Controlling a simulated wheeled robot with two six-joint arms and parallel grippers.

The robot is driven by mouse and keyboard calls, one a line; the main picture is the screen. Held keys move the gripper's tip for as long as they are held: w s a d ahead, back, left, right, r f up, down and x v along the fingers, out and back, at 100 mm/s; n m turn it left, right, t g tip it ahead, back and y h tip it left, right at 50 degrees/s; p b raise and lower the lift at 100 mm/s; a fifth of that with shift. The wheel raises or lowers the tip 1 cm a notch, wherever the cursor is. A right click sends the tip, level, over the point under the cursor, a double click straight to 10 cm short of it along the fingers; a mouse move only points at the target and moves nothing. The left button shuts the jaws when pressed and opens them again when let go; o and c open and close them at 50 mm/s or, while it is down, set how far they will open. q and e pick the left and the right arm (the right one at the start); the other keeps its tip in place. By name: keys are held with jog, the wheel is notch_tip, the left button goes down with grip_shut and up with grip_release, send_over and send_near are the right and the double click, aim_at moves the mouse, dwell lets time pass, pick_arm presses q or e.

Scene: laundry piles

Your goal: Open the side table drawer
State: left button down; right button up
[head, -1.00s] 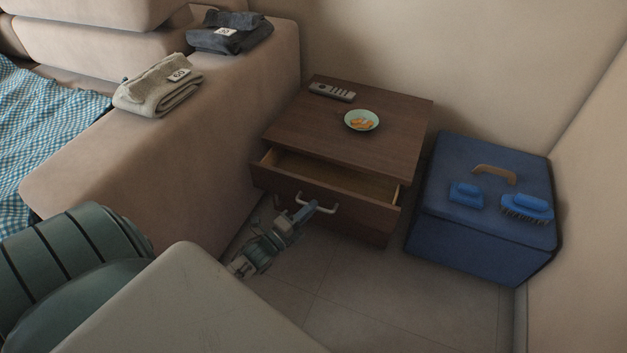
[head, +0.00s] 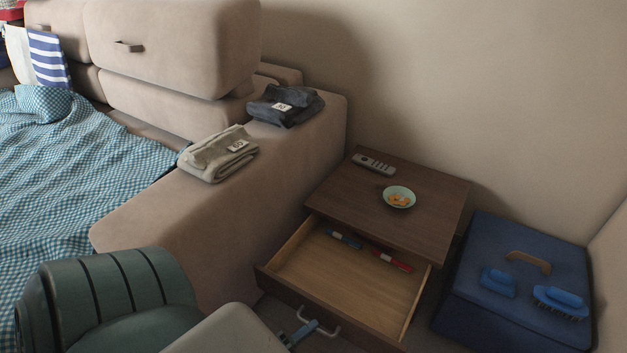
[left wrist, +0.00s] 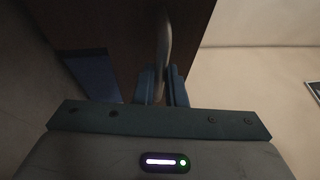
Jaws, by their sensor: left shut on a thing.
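The brown wooden side table (head: 420,208) stands against the wall beside the sofa arm. Its drawer (head: 335,275) is pulled well out, and its inside shows a blue item (head: 344,238) and a red item (head: 391,260) near the back. My left gripper (head: 306,330) is at the metal bar handle (head: 330,331) on the drawer front, low in the head view. In the left wrist view the fingers (left wrist: 162,88) are shut on the handle (left wrist: 163,50). My right gripper is not in view.
A remote (head: 374,164) and a small bowl of orange pieces (head: 399,197) sit on the table top. A blue box (head: 520,265) with brushes on its lid stands close at the right. The sofa arm (head: 215,225), with folded clothes on top, borders the left.

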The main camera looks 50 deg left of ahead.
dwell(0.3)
pick_arm(q)
jog(key=c, duration=1.5)
grip_release()
jog(key=p+v, duration=0.1)
jog(key=v, duration=1)
jog(key=shift+r, duration=0.1)
